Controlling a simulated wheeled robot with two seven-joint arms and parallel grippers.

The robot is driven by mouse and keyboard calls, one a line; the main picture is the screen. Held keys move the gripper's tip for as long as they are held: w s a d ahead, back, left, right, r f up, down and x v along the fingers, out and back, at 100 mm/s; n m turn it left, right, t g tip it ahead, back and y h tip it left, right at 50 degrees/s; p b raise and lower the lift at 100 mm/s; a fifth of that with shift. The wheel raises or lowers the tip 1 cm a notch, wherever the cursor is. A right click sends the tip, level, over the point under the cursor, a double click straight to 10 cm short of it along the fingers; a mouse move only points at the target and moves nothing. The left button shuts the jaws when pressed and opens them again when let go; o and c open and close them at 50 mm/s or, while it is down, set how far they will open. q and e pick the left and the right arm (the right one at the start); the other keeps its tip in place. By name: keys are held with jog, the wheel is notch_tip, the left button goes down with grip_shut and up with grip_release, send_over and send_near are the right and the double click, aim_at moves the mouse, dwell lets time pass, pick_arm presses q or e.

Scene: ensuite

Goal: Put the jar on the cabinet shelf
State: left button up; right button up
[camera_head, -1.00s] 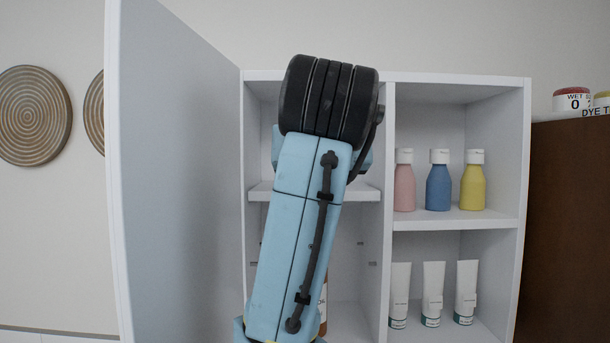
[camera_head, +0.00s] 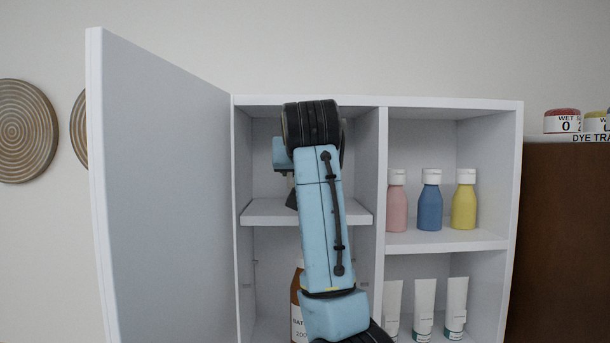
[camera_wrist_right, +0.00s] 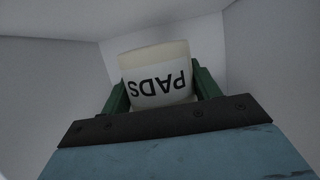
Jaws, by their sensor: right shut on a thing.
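The jar (camera_wrist_right: 157,62), pale with a white label reading PADS, shows upside down in the right wrist view. My right gripper (camera_wrist_right: 161,92) is shut on it, with a green finger on each side. Pale cabinet walls surround the jar there. In the head view my right arm reaches into the upper left compartment of the white cabinet (camera_head: 380,101), above the cabinet shelf (camera_head: 262,213). The arm hides the jar and most of the gripper in that view. I cannot tell whether the jar touches the shelf. My left gripper is not in view.
The cabinet door (camera_head: 165,190) stands open at left. A brown bottle (camera_head: 297,308) is below the shelf, partly behind my arm. Pink (camera_head: 396,205), blue (camera_head: 430,207) and yellow (camera_head: 464,205) bottles and white tubes (camera_head: 424,305) fill the right compartments. A brown cabinet (camera_head: 565,240) stands at right.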

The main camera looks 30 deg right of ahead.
jog(key=shift+w+d, duration=0.5)
jog(key=shift+w, duration=0.35)
notch_tip(320, 180, down, 3)
jog(key=shift+f+p, duration=0.1)
jog(key=shift+p, duration=0.6)
jog(key=shift+f, duration=0.1)
jog(key=shift+f, duration=0.2)
jog(key=o, duration=1.1)
jog(key=shift+r, duration=0.1)
